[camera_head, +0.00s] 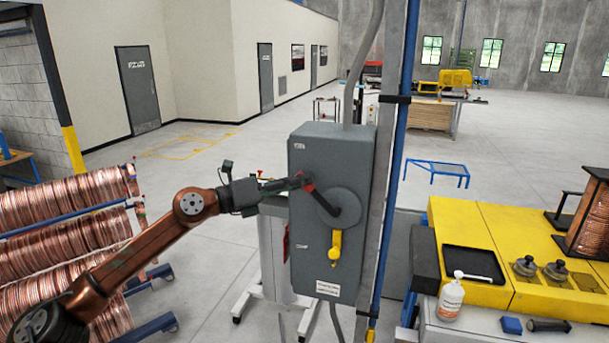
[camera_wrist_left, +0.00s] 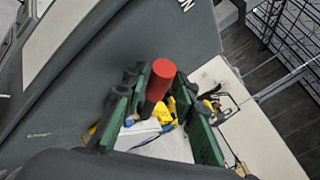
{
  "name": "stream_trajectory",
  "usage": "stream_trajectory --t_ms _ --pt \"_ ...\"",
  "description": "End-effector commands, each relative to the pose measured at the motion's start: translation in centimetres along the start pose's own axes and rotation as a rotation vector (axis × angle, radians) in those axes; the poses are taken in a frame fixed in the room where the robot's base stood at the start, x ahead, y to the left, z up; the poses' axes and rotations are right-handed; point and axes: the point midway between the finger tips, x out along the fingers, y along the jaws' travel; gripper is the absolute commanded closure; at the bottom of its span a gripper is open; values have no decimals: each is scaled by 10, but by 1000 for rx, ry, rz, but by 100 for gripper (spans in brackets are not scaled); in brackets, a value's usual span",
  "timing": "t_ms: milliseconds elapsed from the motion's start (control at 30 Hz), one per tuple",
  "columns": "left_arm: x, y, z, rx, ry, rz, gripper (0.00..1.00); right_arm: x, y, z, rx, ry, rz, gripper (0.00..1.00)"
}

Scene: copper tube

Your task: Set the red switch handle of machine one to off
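The grey switch box (camera_head: 334,160) is mounted on a post in the middle of the head view. Its red switch handle (camera_head: 323,202) points up and to the left from the round grey hub. My left gripper (camera_head: 300,182) is at the handle's upper-left end. In the left wrist view, the red handle end (camera_wrist_left: 161,72) shows between the tips of the green-padded fingers. The fingers are apart, with a visible gap beside the handle, so the gripper (camera_wrist_left: 159,88) looks open. Whether a finger touches the handle is unclear. My right gripper is not in view.
A yellow lever (camera_head: 336,246) sits on the box below the hub. A grey conduit and blue post (camera_head: 387,160) stand close to the box's right side. Copper coil racks (camera_head: 65,240) are at left, and a yellow workbench (camera_head: 480,225) is at right.

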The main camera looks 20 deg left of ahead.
Motion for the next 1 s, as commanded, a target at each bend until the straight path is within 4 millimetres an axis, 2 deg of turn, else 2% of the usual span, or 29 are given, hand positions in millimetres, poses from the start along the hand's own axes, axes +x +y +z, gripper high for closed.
stream_trajectory --t_ms 167,433,800,1000 --pt "13 0 0 0 0 0 74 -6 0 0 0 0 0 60" --pt "15 1 -1 0 0 1 74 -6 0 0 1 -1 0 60" --pt "14 1 0 0 -1 1 99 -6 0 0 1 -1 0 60" --pt "14 1 0 0 -1 1 100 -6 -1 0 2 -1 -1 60"
